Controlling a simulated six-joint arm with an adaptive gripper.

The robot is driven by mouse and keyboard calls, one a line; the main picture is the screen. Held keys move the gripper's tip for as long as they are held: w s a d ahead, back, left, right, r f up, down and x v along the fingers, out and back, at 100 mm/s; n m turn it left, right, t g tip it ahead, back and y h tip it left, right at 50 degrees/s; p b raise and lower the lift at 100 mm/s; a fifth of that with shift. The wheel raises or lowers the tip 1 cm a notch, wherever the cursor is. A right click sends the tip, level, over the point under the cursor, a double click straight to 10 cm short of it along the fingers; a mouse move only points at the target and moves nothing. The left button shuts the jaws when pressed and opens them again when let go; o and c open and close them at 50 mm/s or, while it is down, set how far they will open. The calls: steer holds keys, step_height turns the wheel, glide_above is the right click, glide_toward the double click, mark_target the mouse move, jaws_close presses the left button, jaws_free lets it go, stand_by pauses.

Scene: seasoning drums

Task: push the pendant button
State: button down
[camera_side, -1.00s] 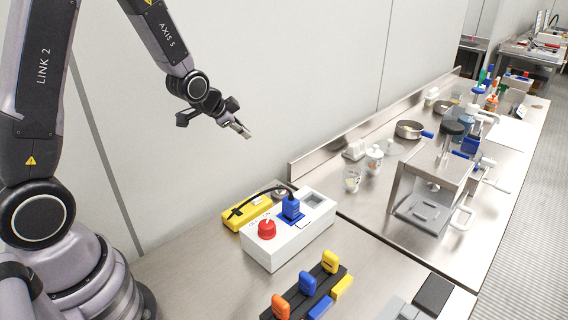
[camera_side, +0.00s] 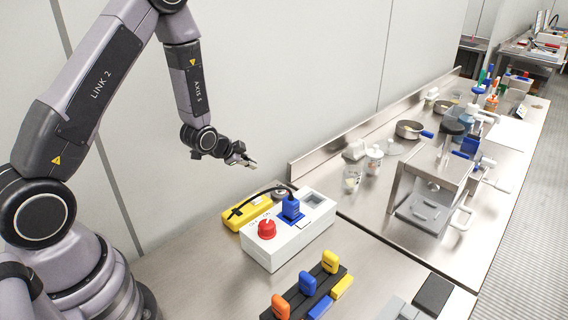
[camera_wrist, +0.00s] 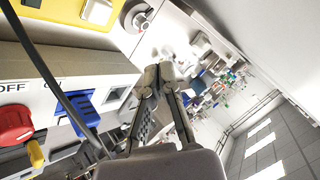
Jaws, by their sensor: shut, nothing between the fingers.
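A yellow pendant (camera_side: 246,212) lies on the steel bench behind a white control box (camera_side: 290,240). A black cable crosses over it toward the blue connector on the box. In the wrist view the pendant (camera_wrist: 40,25) is cut off at the top left, with a pale raised button (camera_wrist: 98,11) on its face. My gripper (camera_side: 252,164) is shut and empty, in the air above the pendant and the back of the box, touching neither. Its closed fingertips (camera_wrist: 158,76) show in the wrist view, to the right of the pendant.
The box carries a red knob (camera_side: 267,229) and a blue connector (camera_side: 291,208). A small round metal fixture (camera_wrist: 139,17) sits beside the pendant. A rack of coloured handles (camera_side: 309,285) stands in front. A press (camera_side: 430,195) and jars stand on the right bench.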

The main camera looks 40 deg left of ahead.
mark_target(258, 194)
steer(key=shift+f, duration=4)
steer(key=shift+f, duration=0.4)
steer(key=shift+f, duration=0.45)
steer(key=shift+r, duration=0.85)
steer(key=shift+r, duration=0.1)
steer(key=shift+r, duration=2.4)
